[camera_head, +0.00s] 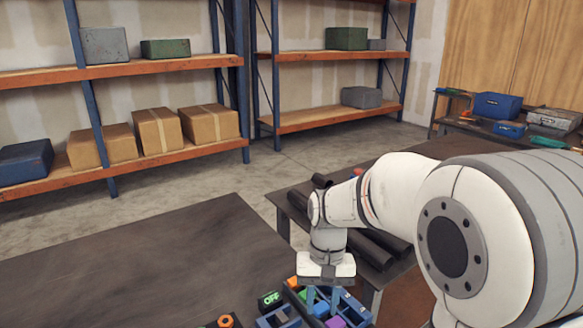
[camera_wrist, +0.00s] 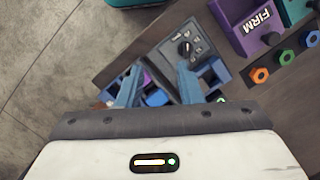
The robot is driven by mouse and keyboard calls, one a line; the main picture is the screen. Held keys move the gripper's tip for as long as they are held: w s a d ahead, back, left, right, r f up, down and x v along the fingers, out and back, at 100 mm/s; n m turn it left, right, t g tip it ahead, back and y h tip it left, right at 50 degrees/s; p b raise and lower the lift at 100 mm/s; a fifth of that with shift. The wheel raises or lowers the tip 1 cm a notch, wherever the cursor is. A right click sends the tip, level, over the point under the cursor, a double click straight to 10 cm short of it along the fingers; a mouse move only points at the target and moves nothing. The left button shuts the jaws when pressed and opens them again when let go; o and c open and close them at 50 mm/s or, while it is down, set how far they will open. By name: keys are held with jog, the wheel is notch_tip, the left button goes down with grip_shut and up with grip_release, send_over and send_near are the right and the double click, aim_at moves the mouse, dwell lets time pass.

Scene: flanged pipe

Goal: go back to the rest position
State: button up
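My gripper (camera_head: 325,296) hangs pointing down over the dark worktop, above a cluster of small coloured parts in the head view. In the wrist view its two blue fingers (camera_wrist: 158,88) are spread apart, with no object visibly held between them. My white arm reaches in from the right and hides part of the worktop in the head view.
A purple box marked FIRM (camera_wrist: 245,28) and several hex nuts, one orange (camera_wrist: 260,75), lie right of the fingers. A green OFF block (camera_head: 270,299) sits left of my gripper. Dark pipes (camera_head: 378,248) lie behind my arm. The left dark tabletop (camera_head: 140,265) is clear.

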jog(key=s+d+r+t, duration=0.5)
jog(key=s+d, duration=0.3)
jog(key=s, duration=0.4)
jog(key=shift+s+d, duration=0.15)
jog(key=shift+d, duration=0.25)
